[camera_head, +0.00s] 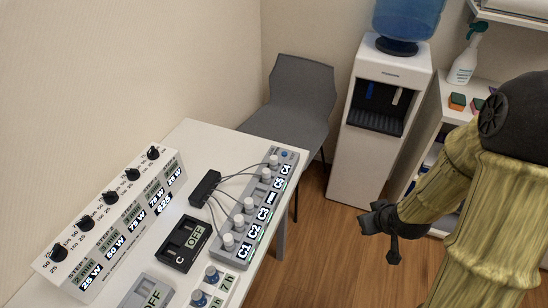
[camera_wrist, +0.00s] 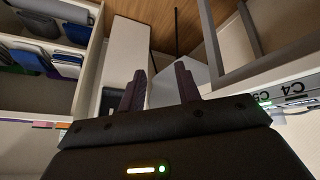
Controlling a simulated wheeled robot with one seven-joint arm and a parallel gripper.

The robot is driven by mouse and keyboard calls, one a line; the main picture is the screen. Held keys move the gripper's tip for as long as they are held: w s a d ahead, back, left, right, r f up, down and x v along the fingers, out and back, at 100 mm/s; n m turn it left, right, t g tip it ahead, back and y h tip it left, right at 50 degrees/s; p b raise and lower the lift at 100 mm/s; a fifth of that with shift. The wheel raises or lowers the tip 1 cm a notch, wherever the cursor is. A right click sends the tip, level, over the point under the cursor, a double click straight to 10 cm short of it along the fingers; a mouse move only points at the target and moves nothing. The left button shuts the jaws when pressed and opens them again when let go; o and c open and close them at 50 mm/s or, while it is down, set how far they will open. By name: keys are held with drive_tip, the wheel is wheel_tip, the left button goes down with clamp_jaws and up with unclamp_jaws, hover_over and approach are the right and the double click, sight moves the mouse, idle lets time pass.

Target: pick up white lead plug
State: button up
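Several white lead plugs (camera_head: 249,204) stand upright in a row on a grey strip (camera_head: 287,168) labelled C1 to C5, on the white table. Thin dark cables run from them to a small black block (camera_head: 205,187). I cannot tell one plug apart as the task's plug. My gripper (camera_head: 370,219) is off the table, to the right of the strip and over the floor. In the wrist view my gripper (camera_wrist: 161,88) has its two fingers apart with nothing between them. The C4 and C5 labels show upside down at the right of that view; the plugs do not show clearly.
A long box with black knobs (camera_head: 122,220), a black meter reading OFF (camera_head: 184,243) and blue-knobbed controls (camera_head: 205,287) share the table (camera_head: 187,136). A grey chair (camera_head: 301,100), a water dispenser (camera_head: 383,110) and a shelf (camera_wrist: 45,101) stand around it. The floor (camera_head: 325,250) beside the table is clear.

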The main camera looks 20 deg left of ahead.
drive_tip(key=s+a+r+n+t+y+p, duration=0.1)
drive_tip(key=a+r+n+t+y+p, duration=0.1)
drive_tip(key=a+y, duration=0.4)
drive_tip(key=s+a+r+n+t+y+p, duration=0.1)
drive_tip(key=a+n+t+y+p, duration=0.1)
drive_tip(key=a+y+p, duration=0.3)
drive_tip(key=a+t+y, duration=0.1)
drive_tip(key=a, duration=0.3)
drive_tip(key=shift+r, duration=0.4)
drive_tip(key=shift+d, duration=0.15)
drive_tip(key=p, duration=0.3)
approach(274, 163)
drive_tip(key=shift+w+a+r, duration=0.25)
drive_tip(key=shift+w+a, duration=0.25)
drive_tip(key=shift+a, duration=0.1)
drive_tip(key=shift+w+a+r, duration=0.25)
drive_tip(key=shift+w+a, duration=0.3)
drive_tip(key=shift+a, duration=0.05)
drive_tip(key=shift+w+a, duration=0.1)
drive_tip(key=shift+w, duration=0.05)
drive_tip(key=shift+w+a, duration=0.1)
